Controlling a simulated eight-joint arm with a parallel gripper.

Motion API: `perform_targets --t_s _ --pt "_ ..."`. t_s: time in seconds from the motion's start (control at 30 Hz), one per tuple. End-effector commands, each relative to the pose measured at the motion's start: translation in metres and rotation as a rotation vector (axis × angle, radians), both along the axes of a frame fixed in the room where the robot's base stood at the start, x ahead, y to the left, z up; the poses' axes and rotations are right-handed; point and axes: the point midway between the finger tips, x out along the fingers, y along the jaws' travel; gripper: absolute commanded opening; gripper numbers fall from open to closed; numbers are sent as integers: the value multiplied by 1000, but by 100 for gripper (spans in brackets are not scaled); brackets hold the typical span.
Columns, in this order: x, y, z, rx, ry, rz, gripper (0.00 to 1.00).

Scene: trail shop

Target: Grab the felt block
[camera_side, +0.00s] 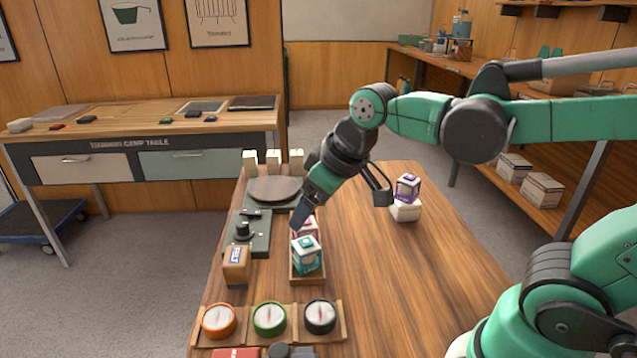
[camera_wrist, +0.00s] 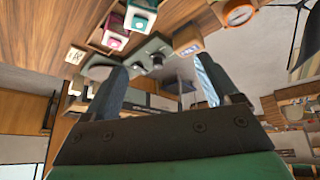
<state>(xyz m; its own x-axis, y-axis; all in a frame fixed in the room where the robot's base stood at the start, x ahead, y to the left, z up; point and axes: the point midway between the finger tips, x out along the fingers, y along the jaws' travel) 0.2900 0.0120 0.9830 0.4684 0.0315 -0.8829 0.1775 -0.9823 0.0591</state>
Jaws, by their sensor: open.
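The felt block (camera_side: 236,265) is a tan block with a blue and white label, standing at the left edge of the wooden table. In the wrist view what looks like the same block (camera_wrist: 187,40) shows above and between my fingers, towards the right. My gripper (camera_side: 341,212) is open and empty, with its fingers spread, above the table and to the right of and higher than the felt block. In the wrist view the two fingers of my gripper (camera_wrist: 160,82) stand apart with nothing between them.
A wooden tray (camera_side: 307,283) with a teal box (camera_side: 306,255) and a magenta box (camera_side: 308,228) stands right of the block. A dark green unit (camera_side: 261,243) lies behind it. A rack holds three round dials (camera_side: 269,318) in front.

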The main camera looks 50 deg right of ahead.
Motion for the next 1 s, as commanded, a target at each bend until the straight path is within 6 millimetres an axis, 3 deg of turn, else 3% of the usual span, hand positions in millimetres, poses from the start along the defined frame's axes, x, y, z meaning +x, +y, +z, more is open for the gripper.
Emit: perform_targets --t_s 0.17,0.4,0.73,1.0 --pt "44 17 4 -61 136 205 82" --pt "91 39 -17 -106 289 464 82" --pt "110 51 -44 -119 357 593 82" --pt "114 56 -91 -119 356 591 82"
